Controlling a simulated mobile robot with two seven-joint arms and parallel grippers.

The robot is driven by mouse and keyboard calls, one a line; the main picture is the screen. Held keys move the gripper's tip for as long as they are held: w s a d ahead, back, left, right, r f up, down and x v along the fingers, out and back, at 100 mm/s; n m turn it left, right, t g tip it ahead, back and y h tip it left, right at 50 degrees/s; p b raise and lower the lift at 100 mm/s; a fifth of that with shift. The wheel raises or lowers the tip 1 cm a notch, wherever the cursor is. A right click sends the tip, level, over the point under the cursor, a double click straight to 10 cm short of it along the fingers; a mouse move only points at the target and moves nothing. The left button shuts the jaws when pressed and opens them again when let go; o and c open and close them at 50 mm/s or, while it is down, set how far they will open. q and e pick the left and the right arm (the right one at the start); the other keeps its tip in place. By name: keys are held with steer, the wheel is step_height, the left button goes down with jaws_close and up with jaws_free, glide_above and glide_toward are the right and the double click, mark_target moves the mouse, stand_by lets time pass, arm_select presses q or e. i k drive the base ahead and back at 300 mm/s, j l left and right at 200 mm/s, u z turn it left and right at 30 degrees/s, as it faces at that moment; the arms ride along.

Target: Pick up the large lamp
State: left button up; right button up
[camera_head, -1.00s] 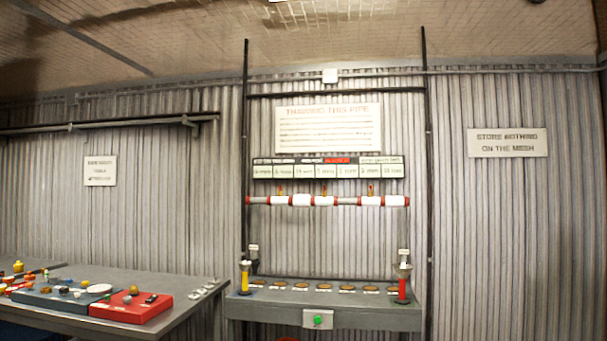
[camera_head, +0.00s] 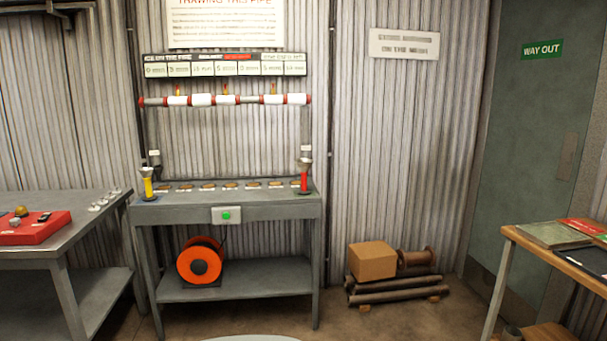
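I cannot pick out a thing that is clearly the large lamp. On the left end of the grey bench (camera_head: 230,211) stands a slim yellow upright item (camera_head: 147,184) with a grey cup-like top. A similar red upright item (camera_head: 304,178) stands at the bench's right end. Whether either is a lamp I cannot tell. A red tray or board (camera_head: 36,228) with small items lies on the left table, cut by the picture edge. Neither of my grippers is in view.
The bench has small brown discs (camera_head: 230,185) in a row, a green button (camera_head: 226,215), and an orange reel (camera_head: 200,261) on its lower shelf. A cardboard box (camera_head: 372,261) sits on pipes by the wall. A wooden-topped table (camera_head: 517,237) stands right, before a green door (camera_head: 525,150).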

mark_target(304, 165)
steer(key=i+z, duration=0.15)
steer(key=i, duration=0.5)
steer(key=i+z, duration=0.15)
steer(key=i, duration=0.45)
steer(key=i+j+z, duration=0.15)
steer(key=i, duration=0.45)
